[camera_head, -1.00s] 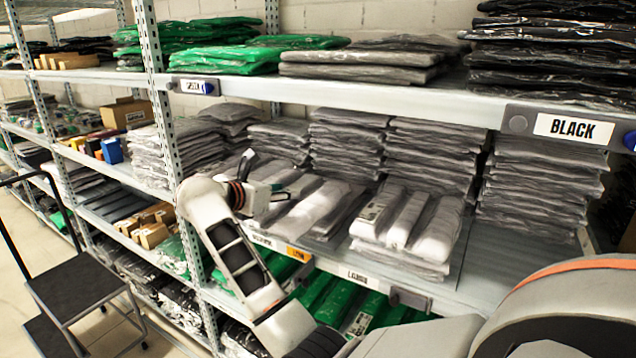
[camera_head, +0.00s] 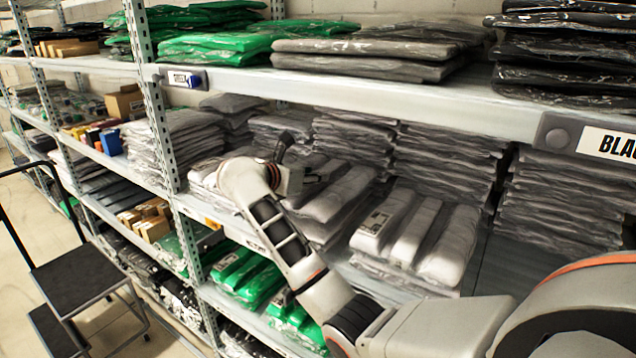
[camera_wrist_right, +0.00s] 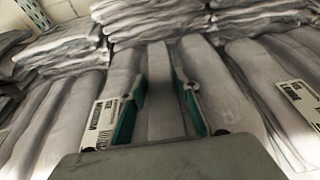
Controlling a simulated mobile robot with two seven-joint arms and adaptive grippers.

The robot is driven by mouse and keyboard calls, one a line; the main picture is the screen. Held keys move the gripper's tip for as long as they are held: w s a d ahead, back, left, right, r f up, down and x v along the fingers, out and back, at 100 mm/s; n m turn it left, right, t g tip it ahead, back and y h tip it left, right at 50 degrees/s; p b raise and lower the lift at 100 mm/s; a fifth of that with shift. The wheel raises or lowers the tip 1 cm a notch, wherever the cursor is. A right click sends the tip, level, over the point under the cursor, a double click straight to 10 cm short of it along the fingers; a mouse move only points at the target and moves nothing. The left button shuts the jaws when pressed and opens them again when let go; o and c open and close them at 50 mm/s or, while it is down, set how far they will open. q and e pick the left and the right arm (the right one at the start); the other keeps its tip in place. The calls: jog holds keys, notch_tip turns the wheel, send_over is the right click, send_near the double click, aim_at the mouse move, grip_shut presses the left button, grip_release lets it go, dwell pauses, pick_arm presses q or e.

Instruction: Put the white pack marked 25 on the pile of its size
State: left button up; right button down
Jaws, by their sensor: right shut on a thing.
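My right gripper (camera_head: 312,180) is over the front row of pale packs on the middle shelf, near its left part. In the right wrist view its two green-lined fingers (camera_wrist_right: 164,110) are closed on the middle fold of a white pack (camera_wrist_right: 158,80). A white barcode label (camera_wrist_right: 107,122) lies just left of the fingers; its number is too small to read surely. In the head view the held pack is mostly hidden by the gripper. To the right, a pile of white packs (camera_head: 432,238) has a label on its top pack. My left gripper is not in view.
Tall grey stacks (camera_head: 445,155) stand behind. The upper shelf edge (camera_head: 400,97) runs above my arm. A shelf post (camera_head: 155,100) stands left. An orange shelf tag (camera_head: 213,223) shows on the front edge. Bare shelf (camera_head: 485,265) lies right of the white pile.

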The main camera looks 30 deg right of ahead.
jog(key=shift+f+b, duration=0.8)
jog(key=shift+f, duration=0.85)
jog(key=shift+f, duration=0.15)
jog(key=c, duration=1.5)
grip_release()
jog(key=shift+a+r, duration=0.2)
jog(key=shift+a, duration=0.1)
jog(key=b+v, duration=0.1)
jog(key=v, duration=0.9)
jog(key=shift+s+a, duration=0.15)
jog(key=shift+s+a+r, duration=0.25)
jog(key=shift+a+r, duration=0.05)
jog(key=shift+a, duration=0.15)
